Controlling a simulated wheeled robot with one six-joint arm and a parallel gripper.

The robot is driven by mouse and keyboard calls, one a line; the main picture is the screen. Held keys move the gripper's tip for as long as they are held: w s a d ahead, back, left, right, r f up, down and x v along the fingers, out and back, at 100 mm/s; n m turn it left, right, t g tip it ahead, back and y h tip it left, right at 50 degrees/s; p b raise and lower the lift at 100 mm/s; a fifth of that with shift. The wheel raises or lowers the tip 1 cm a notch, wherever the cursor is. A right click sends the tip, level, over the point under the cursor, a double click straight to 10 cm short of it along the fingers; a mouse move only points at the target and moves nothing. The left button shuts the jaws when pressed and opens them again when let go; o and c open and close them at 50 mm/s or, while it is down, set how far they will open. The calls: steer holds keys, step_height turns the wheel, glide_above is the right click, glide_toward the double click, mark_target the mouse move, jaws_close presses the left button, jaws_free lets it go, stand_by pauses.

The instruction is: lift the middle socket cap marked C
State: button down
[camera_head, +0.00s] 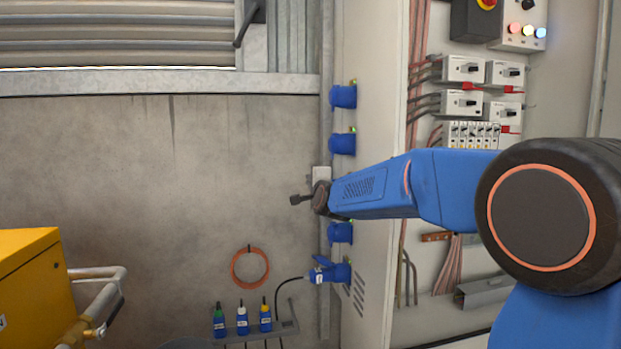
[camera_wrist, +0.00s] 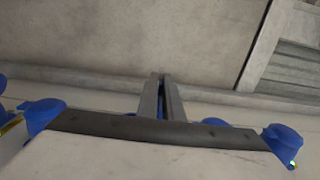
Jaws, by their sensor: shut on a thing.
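Blue sockets run in a column down the side of the grey cabinet. In the head view, an upper socket (camera_head: 342,144) and a lower socket (camera_head: 340,232) show above and below my gripper (camera_head: 299,199). The middle socket, its cap and the letter C are hidden behind my arm and gripper there. In the wrist view my gripper (camera_wrist: 161,78) has its two grey fingers close together, shut at the middle socket's place. Bits of blue (camera_wrist: 208,124) show behind the dark bar by the fingers. The cap between the fingertips is too small to make out.
The top socket (camera_head: 343,96) and a bottom socket with a plug (camera_head: 330,272) are on the same column. Bottles (camera_head: 242,322) stand on a low shelf. A yellow machine (camera_head: 30,285) with a rail stands at left. The open cabinet holds switches (camera_head: 463,69).

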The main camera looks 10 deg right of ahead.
steer(key=shift+f+n, duration=0.75)
steer(key=shift+n, duration=0.45)
steer(key=c, duration=2)
jaws_free()
steer(key=s, duration=1.7)
steer(key=shift+s, duration=0.2)
